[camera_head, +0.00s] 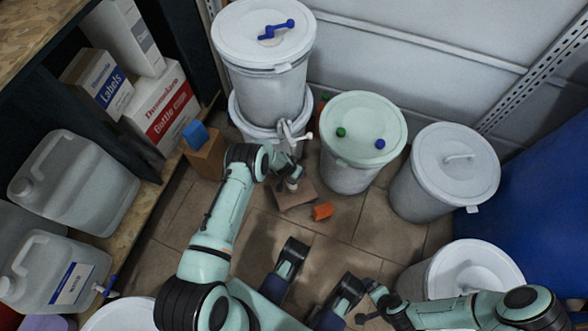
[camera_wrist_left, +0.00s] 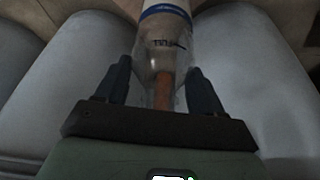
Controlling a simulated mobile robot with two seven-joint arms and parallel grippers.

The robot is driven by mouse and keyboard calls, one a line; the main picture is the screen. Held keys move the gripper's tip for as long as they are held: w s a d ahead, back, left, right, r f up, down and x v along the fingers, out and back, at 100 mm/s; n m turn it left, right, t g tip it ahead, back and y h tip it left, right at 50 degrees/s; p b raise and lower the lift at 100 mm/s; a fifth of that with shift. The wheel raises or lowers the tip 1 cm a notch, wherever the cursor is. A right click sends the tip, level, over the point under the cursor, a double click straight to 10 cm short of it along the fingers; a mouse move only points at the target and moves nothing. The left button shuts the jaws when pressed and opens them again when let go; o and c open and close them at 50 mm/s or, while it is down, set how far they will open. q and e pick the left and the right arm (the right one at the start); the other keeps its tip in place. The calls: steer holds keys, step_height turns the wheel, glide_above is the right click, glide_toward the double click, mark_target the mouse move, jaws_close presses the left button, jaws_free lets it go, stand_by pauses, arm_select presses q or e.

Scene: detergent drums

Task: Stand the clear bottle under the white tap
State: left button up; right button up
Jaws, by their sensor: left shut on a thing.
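The clear bottle (camera_wrist_left: 165,40) has a blue band and dark print, and it lies between the two dark fingers of my left gripper (camera_wrist_left: 160,68), which is shut on it. In the head view, my left gripper (camera_head: 287,163) is at the foot of the stacked white drums. A small part of the bottle (camera_head: 292,184) shows below it, over a brown block (camera_head: 300,198); I cannot tell whether it touches the block. The white tap (camera_head: 306,137) is on the drum side, just above and beside my gripper. My right gripper (camera_head: 367,311) is far from the bottle, low in the view; its fingers are unclear.
A white drum with a blue handle (camera_head: 262,35) stands on another drum. A pale green-lidded drum (camera_head: 362,130) and a grey drum (camera_head: 443,175) stand to the right. An orange piece (camera_head: 322,211) lies on the floor. Shelves with boxes and canisters (camera_head: 75,185) line the left.

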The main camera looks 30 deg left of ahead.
arm_select(q)
steer(key=shift+f+b, duration=0.45)
stand_by(0.6)
steer(key=o, duration=1.1)
steer(key=shift+c, duration=0.2)
steer(key=o, duration=0.4)
steer(key=shift+c, duration=0.2)
